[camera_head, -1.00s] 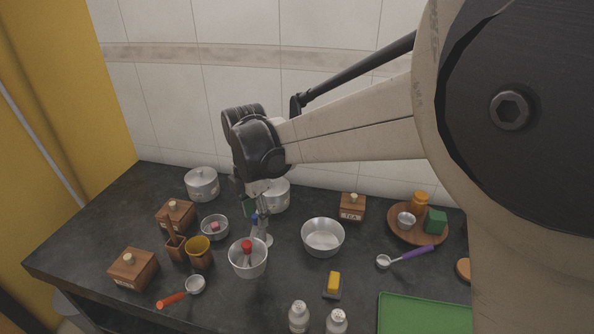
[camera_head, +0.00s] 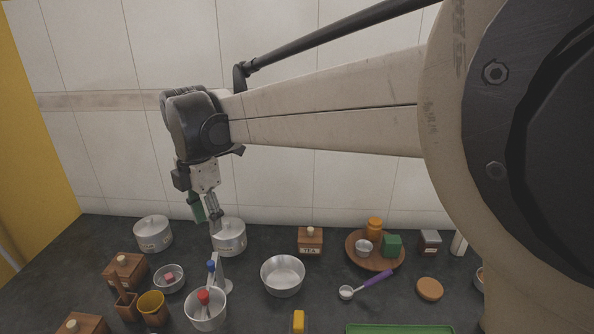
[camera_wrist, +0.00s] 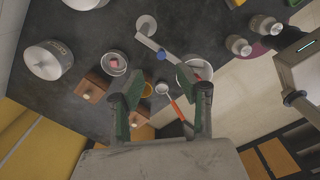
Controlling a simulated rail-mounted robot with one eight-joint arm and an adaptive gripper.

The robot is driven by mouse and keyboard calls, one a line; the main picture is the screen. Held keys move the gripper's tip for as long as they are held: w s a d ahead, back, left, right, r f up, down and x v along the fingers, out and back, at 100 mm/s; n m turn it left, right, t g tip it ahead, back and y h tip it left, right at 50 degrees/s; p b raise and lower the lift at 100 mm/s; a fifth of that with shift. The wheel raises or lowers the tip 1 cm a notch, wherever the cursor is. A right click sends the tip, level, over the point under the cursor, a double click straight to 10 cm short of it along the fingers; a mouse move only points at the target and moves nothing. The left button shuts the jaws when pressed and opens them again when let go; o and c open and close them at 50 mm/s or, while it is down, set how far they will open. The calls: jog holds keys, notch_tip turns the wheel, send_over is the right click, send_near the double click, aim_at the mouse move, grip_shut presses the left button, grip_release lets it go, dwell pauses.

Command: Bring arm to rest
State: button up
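My gripper (camera_head: 207,213) hangs at the end of my raised arm, above the back left of the dark counter in the head view. In the wrist view its two green-padded fingers (camera_wrist: 159,92) stand well apart with nothing held between them. The gripper overlaps the right canister's edge in the head view. One canister (camera_wrist: 46,61) also shows at the left of the wrist view, apart from the fingers.
A steel bowl (camera_head: 283,277), a pot (camera_head: 206,312) with a red-topped item, a small bowl (camera_head: 169,281), wooden boxes and a yellow cup (camera_head: 152,306) crowd the counter. A wooden tray (camera_head: 359,261) stands right. The tiled wall (camera_head: 300,190) rises behind; air around the gripper is clear.

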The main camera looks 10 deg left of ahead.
jog(key=shift+s+a+r, duration=0.1)
jog(key=shift+s+a, duration=0.25)
jog(key=shift+s, duration=0.45)
jog(key=w+d+r+m+t+y, duration=0.1)
jog(key=d+r+m+t+y, duration=0.2)
jog(key=d+m, duration=1.55)
jog(key=s+d+f+m+t+h, duration=0.1)
jog(key=s+d+f+m, duration=0.1)
jog(key=d, duration=0.7)
jog(key=s+d+f+m+t+h, duration=0.1)
jog(key=s+d+f+m, duration=0.1)
jog(key=s+d+m, duration=0.3)
jog(key=s+d+f+m+t+h, duration=0.1)
jog(key=s+d+m, duration=0.3)
jog(key=d, duration=0.9)
jog(key=s+t, duration=0.1)
jog(key=s, duration=0.1)
jog(key=shift+s+f, duration=0.35)
jog(key=shift+f, duration=0.05)
